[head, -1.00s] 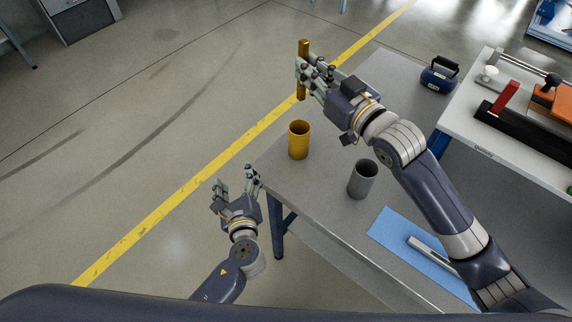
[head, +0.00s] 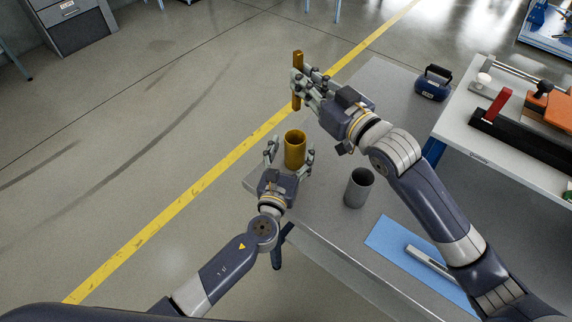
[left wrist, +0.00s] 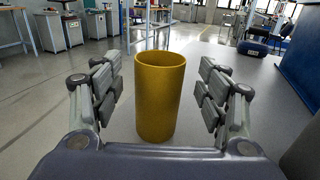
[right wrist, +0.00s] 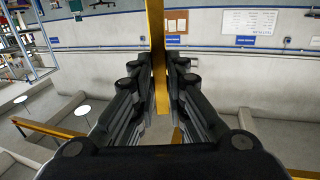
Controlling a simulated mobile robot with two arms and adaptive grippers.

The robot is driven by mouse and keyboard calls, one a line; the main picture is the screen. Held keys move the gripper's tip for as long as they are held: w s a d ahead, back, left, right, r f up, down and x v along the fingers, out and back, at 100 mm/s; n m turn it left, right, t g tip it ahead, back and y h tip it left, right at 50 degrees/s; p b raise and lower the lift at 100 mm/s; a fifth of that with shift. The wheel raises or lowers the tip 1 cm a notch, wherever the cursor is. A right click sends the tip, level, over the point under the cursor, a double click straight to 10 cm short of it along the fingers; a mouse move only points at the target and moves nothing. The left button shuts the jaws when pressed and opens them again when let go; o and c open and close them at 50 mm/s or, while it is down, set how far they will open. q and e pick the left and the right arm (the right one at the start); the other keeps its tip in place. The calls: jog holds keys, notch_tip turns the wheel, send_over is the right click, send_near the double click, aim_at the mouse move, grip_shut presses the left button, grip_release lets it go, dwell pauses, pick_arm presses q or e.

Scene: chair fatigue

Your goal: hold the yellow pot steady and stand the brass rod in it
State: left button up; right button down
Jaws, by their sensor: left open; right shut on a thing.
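The yellow pot (head: 295,149) stands upright on the grey table near its left corner. My left gripper (head: 290,152) is open, with its fingers on either side of the pot. In the left wrist view the pot (left wrist: 160,98) stands between the fingers (left wrist: 160,95), with a gap on each side. My right gripper (head: 302,84) is shut on the brass rod (head: 297,66) and holds it upright above and beyond the pot. The rod (right wrist: 157,60) also shows between the fingers in the right wrist view.
A grey pot (head: 358,188) stands on the table (head: 330,215) to the right of the yellow pot. A blue mat (head: 392,240) with a metal bar (head: 430,263) lies nearer. A dark blue handled object (head: 433,84) stands at the back right, beside a white bench (head: 535,150) with tools.

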aim_at(294, 140)
pick_arm(q)
jog(key=shift+x, duration=1.85)
jog(key=shift+c, duration=0.6)
jog(key=c, duration=1.1)
